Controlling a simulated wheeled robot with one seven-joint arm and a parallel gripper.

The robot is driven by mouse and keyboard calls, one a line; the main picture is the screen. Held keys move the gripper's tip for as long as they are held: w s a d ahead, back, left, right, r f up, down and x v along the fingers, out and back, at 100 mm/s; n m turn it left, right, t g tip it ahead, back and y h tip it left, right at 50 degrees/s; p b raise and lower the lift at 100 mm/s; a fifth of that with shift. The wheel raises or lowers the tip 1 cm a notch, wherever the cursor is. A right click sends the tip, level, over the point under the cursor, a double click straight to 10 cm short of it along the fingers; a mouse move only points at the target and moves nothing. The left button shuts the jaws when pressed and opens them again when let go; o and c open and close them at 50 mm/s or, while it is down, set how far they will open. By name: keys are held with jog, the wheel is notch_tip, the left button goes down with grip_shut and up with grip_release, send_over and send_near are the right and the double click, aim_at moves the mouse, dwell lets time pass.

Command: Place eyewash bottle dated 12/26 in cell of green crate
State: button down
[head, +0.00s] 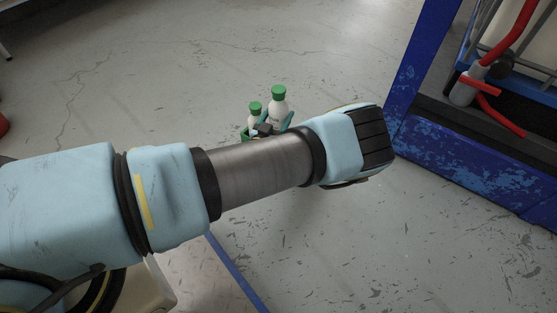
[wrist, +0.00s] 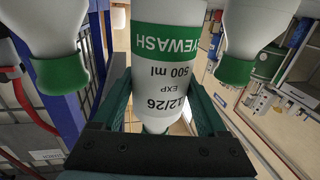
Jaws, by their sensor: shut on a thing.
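In the wrist view, my gripper (wrist: 160,82) is shut on a white eyewash bottle (wrist: 165,65) with a green label band. Its print shows 500 ml and EXP 12/26. A second white bottle with a green cap (wrist: 62,72) is to the left, and a third (wrist: 236,68) to the right. In the head view, two green-capped white bottles (head: 279,101) (head: 255,109) show behind my arm; which is held, I cannot tell. A small green piece (head: 245,133) beside them may be part of the green crate, which is otherwise hidden. My arm covers most of the gripper there.
A blue worn metal frame (head: 440,160) stands at the right, with a red-handled item (head: 470,88) and dark shelf inside. The grey floor (head: 200,50) around the bottles is open. A blue floor line (head: 235,270) runs below my arm.

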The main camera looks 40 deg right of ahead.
notch_tip(320, 180, down, 10)
jog(key=b, duration=0.5)
jog(key=shift+f, duration=0.15)
grip_release()
jog(key=shift+f, duration=0.15)
jog(key=p+v, duration=0.5)
jog(key=v, duration=0.7)
